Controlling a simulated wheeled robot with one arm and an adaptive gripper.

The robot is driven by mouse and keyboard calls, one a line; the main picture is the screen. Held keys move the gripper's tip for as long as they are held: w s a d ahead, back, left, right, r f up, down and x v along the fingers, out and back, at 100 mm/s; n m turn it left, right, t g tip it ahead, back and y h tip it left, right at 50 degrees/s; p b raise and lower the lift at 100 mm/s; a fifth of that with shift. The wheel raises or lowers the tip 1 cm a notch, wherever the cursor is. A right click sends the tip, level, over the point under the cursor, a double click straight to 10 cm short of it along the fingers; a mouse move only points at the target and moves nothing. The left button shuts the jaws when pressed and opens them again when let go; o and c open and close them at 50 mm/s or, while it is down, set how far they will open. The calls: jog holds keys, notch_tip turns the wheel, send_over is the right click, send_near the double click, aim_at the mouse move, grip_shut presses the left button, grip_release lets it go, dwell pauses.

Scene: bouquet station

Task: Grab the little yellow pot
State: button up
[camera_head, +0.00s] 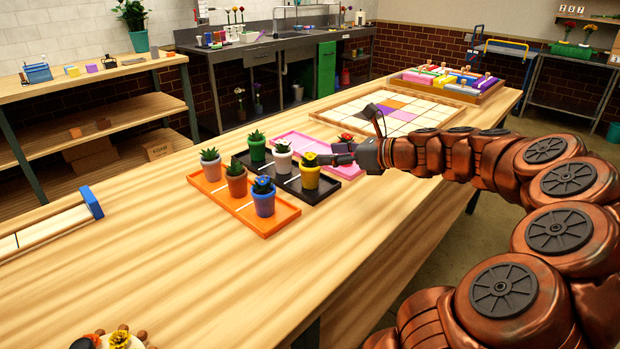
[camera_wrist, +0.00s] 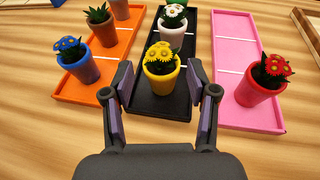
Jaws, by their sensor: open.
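The little yellow pot (camera_wrist: 162,84) holds yellow flowers and stands upright at the near end of the black tray (camera_wrist: 174,104). In the head view the yellow pot (camera_head: 310,176) stands just left of my gripper (camera_head: 337,158). In the wrist view my gripper (camera_wrist: 166,92) is open, with one finger on the left of the yellow pot and one on the right. The fingertips reach beside the pot; I cannot tell whether they touch it. Nothing is seen held.
A blue pot (camera_wrist: 76,64) stands on the orange tray (camera_wrist: 104,72) to the left. A red pot (camera_wrist: 258,88) stands on the pink tray (camera_wrist: 238,42) to the right. A white pot (camera_wrist: 172,32) stands farther along the black tray. Bare table lies left of the trays.

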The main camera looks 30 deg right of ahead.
aim_at(313, 155)
jog(key=shift+x, duration=3.45)
jog(key=shift+f, duration=0.1)
jog(key=shift+c, duration=0.2)
grip_shut()
